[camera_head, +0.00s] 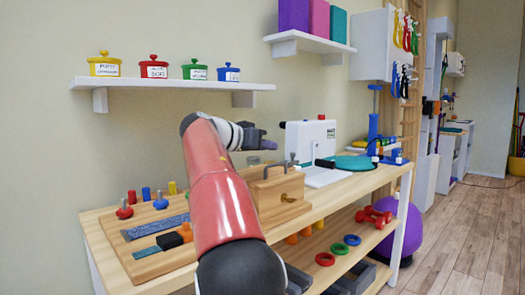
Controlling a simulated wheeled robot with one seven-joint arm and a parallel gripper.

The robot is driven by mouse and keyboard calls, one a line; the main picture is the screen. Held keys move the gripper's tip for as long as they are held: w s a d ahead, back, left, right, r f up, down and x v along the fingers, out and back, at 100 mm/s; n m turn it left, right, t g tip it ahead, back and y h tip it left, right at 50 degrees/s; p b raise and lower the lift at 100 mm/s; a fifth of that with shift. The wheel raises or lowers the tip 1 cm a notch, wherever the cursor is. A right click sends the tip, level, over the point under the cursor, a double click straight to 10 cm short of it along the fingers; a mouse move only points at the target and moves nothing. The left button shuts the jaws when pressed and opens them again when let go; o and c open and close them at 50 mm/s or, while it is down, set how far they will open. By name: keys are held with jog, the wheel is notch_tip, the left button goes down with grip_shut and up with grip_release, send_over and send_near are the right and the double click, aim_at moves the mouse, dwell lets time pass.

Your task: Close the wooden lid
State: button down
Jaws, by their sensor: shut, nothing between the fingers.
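A light wooden box (284,188) with a brass-coloured latch or knob on its front and a dark handle on top stands near the middle of the wooden bench. My red arm hides its left side, and I cannot tell from here how its lid sits. My gripper (268,144) is shut and empty. In the picture it appears just above and behind the box, apart from it, pointing right.
A board with pegs (160,200) lies at left. A shelf (172,84) with coloured pots hangs above. The lower shelf holds rings and red dumbbells (374,217).

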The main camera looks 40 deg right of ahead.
jog(key=shift+w+a+r+b, duration=0.2)
jog(key=shift+a+r, duration=0.05)
jog(key=shift+a, duration=0.2)
jog(key=shift+w+a+r+b, duration=0.15)
jog(key=shift+a+r+b, duration=0.05)
jog(key=shift+a, duration=0.2)
jog(key=v, duration=0.8)
jog(key=shift+s, duration=0.25)
